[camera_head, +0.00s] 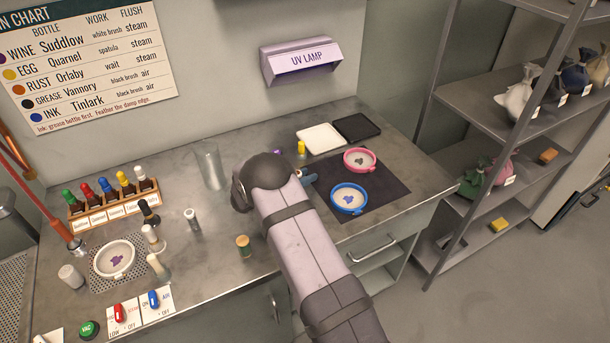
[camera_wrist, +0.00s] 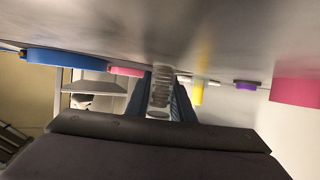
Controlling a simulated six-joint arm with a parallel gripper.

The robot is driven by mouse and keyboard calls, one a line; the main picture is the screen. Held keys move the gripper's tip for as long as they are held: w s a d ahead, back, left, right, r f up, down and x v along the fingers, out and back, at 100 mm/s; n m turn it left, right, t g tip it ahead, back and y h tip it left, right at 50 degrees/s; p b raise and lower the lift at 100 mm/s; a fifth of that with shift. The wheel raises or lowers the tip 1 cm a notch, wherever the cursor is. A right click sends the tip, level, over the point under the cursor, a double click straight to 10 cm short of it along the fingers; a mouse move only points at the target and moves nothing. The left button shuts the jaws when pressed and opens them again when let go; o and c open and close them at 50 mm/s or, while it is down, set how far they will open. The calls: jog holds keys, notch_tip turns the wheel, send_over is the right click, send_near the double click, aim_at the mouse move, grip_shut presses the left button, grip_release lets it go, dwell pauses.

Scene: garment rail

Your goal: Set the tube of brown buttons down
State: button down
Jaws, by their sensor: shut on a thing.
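My gripper (camera_wrist: 161,95) is low over the counter (camera_head: 225,262). In the wrist view its dark blue fingers are shut on the tube of brown buttons (camera_wrist: 160,90), a clear tube with a stack of grey-brown discs inside. The wrist picture appears upside down, with the counter at the top. I cannot tell whether the tube touches the counter. In the head view my arm hides the tube, and only a bit of a blue finger (camera_head: 308,179) shows beside the dark mat (camera_head: 385,200).
A blue hoop (camera_head: 348,198) and a pink hoop (camera_head: 359,160) lie on the mat. A yellow tube (camera_head: 301,149) stands behind my gripper, near a purple item (camera_head: 276,152). A clear glass (camera_head: 210,166) stands left. The counter left of my arm has free room.

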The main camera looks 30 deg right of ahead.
jog(key=shift+f, duration=0.15)
jog(key=c, duration=1.5)
grip_release()
jog(key=shift+c, duration=0.2)
jog(key=b+v, duration=0.1)
jog(key=v, duration=0.5)
jog(key=b+v, duration=0.1)
jog(key=v, duration=0.5)
jog(key=shift+r, duration=0.25)
jog(key=shift+w, duration=0.1)
